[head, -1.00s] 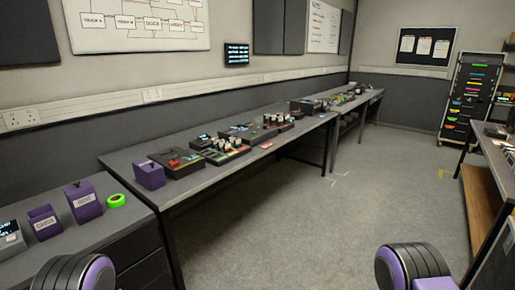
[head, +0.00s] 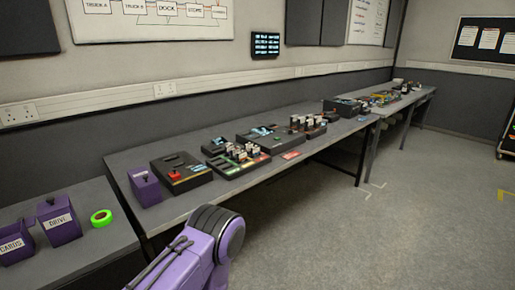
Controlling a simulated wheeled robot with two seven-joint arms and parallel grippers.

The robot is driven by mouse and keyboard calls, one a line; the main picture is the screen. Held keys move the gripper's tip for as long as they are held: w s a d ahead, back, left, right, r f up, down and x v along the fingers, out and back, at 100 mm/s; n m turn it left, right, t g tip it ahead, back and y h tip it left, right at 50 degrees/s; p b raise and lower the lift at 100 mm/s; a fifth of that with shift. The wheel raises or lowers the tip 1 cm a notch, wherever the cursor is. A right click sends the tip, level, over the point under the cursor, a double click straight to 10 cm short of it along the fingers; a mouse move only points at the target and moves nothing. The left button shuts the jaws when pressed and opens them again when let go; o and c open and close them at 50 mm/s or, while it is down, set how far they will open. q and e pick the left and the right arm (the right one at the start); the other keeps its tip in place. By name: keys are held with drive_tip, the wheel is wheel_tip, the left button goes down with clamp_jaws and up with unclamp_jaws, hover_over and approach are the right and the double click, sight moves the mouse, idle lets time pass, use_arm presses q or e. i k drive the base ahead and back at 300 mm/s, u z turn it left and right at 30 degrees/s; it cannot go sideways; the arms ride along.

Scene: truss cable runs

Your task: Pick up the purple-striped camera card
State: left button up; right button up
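I cannot make out a purple-striped camera card in the head view; the small items on the bench are too small to tell apart. A purple bin labelled CARDS (head: 14,246) stands at the far left, partly cut off by the frame edge. A purple bin labelled DRIVE (head: 58,222) stands next to it. A smaller purple holder (head: 145,187) stands on the long bench, left of a black device with a red part (head: 181,173). A purple arm link of mine shows at the bottom centre. Neither gripper is in view.
The long grey bench (head: 123,163) runs along the wall and carries several black devices, including one with coloured strips and small upright items (head: 238,160). A green tape roll (head: 101,218) lies on the near-left bench. The floor (head: 400,220) on the right is open.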

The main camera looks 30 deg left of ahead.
sight(227, 147)
drive_tip(key=u, duration=0.15)
drive_tip(key=i, duration=1)
drive_tip(key=u, duration=0.4)
